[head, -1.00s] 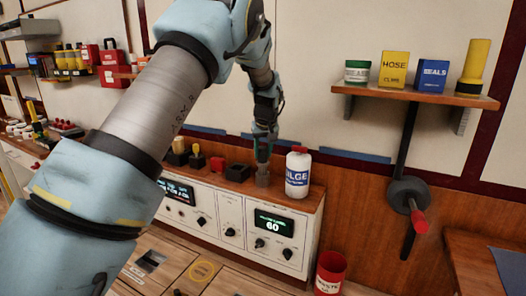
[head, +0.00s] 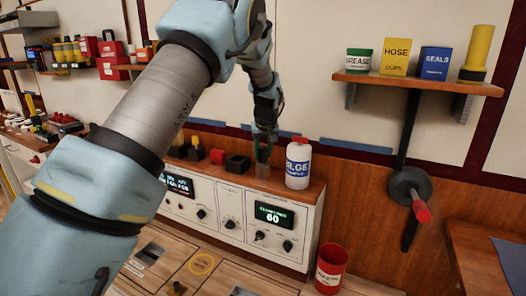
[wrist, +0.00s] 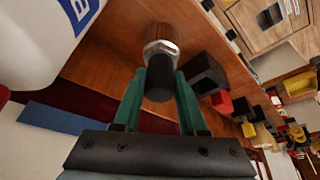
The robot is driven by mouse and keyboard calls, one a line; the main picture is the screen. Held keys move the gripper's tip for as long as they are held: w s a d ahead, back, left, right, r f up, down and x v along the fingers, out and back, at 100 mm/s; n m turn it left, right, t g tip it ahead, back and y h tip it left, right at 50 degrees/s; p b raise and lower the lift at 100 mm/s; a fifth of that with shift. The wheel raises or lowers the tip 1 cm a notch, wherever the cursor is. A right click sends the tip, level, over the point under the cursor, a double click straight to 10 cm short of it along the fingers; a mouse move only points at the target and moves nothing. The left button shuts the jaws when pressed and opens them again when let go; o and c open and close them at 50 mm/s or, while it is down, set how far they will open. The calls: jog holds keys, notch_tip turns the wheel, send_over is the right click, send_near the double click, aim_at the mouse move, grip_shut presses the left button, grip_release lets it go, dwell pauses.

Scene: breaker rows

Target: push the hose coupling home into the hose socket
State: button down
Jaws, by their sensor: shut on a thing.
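The hose coupling (wrist: 160,49) has a black end toward the wrist camera, a silver hex collar and a brown ribbed far end. My gripper (wrist: 159,77), with green fingers, is shut on its black part. In the head view my gripper (head: 263,153) points down over the bench top, with a grey piece just below the fingers. A black square block (head: 237,163) stands just left of it and also shows in the wrist view (wrist: 207,73). I cannot tell whether it is the hose socket. I also cannot tell whether the coupling touches the surface below.
A white bottle with a red cap (head: 298,165) stands close on the right of my gripper. Several small blocks with coloured tops line the bench to the left. A loaded wall shelf (head: 417,85) is at the upper right.

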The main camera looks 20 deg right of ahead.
jog(key=shift+c, duration=1.9)
grip_release()
jog(key=b+v, duration=0.2)
jog(key=v, duration=0.8)
jog(key=shift+r+b, duration=0.35)
jog(key=shift+s+a, duration=0.1)
jog(key=shift+s, duration=0.05)
jog(key=s+a+f+n+g, duration=0.1)
jog(key=a+f, duration=0.1)
jog(key=a, duration=0.9)
jog(key=s+a+f, duration=0.1)
jog(key=a+f, duration=0.2)
jog(key=a, duration=0.9)
jog(key=s+a+f+g, duration=0.1)
jog(key=s+a+f, duration=0.1)
jog(key=s+a, duration=0.6)
jog(key=s+a+f+y, duration=0.1)
jog(key=s+a+f, duration=0.2)
jog(key=s+a, duration=0.6)
jog(key=shift+a+f+n+g, duration=0.2)
jog(key=shift+a+n+g, duration=0.2)
jog(key=shift+a, duration=0.1)
